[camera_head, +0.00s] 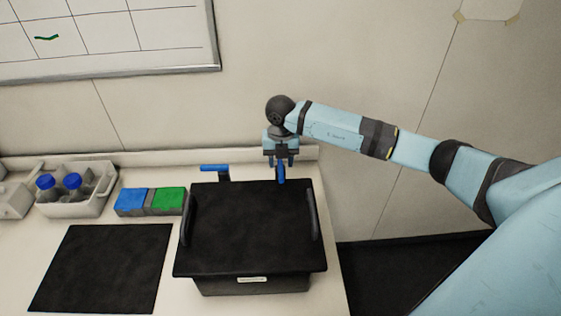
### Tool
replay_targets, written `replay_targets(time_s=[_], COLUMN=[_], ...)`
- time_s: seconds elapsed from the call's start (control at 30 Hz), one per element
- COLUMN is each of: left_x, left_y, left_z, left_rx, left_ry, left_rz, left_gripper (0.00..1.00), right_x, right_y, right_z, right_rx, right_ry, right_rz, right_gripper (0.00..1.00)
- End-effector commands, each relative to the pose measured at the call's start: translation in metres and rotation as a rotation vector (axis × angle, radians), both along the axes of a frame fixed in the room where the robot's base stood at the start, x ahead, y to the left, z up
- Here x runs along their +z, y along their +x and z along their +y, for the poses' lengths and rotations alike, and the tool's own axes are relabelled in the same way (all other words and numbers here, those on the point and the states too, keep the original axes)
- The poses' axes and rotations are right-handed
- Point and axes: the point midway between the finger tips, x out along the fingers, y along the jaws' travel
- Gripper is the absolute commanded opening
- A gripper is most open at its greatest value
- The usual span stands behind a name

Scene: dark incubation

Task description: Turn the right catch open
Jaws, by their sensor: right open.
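A black box with a dark lid (250,232) stands on the bench, with a raised bar along each side of the lid. The right catch (281,174) is a blue handle at the box's back edge, pointing toward the front over the lid's edge. The left catch (214,168) is a blue handle lying crosswise behind the box on a dark post. My right gripper (281,161) is open and points down, with its fingers on either side of the right catch. I cannot tell whether they touch it. My left gripper is not in view.
A black mat (103,268) lies left of the box. Blue and green blocks (151,201) sit behind it. A grey carrier (75,204) with blue-capped bottles stands at the back left. The wall is close behind the catches. The bench ends just right of the box.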

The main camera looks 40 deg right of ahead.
Motion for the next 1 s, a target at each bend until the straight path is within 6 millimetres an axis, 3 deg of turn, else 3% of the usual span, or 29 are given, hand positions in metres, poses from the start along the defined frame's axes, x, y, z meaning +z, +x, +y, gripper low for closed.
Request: replay_targets(time_s=[0.2, 0.5, 0.7, 1.0], left_x=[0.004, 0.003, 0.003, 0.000], left_y=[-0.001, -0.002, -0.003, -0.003], left_z=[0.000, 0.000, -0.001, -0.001], left_rx=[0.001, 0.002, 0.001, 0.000], left_ry=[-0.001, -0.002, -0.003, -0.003], left_rz=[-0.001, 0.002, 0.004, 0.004], left_gripper=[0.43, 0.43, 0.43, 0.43], right_x=[-0.018, -0.020, -0.020, -0.020], right_y=[0.000, 0.000, 0.000, 0.000], right_z=[0.000, 0.000, 0.000, 0.000], right_rx=[0.000, 0.000, 0.000, 0.021], right_ry=[0.001, 0.001, 0.001, 0.000], right_rz=[-0.001, -0.001, -0.001, -0.002], right_gripper=[0.43, 0.43, 0.00, 0.00])
